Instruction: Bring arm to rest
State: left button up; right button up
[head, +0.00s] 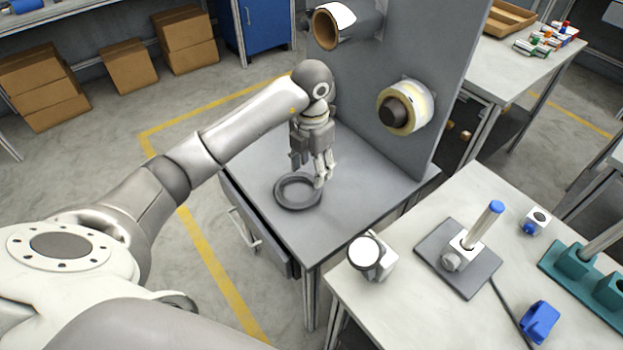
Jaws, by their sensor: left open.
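My left arm (235,132) comes in from the left and reaches over the grey table. My left gripper (326,180) hangs from its wrist, fingers pointing down, at the right side of a dark grey ring (298,191) on the tabletop. The gripper is open, and I see nothing between its fingers. I cannot tell whether the fingertips touch the ring. My right gripper is not in view.
An upright grey panel (440,85) behind the gripper carries two rolls, one high (326,28) and one lower right (397,115). A pale table (480,205) at right holds a blue-topped post (488,222) and small devices. Cardboard boxes (128,66) stand on the far floor.

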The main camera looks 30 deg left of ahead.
pick_arm(q)
jog(key=shift+r, duration=0.3)
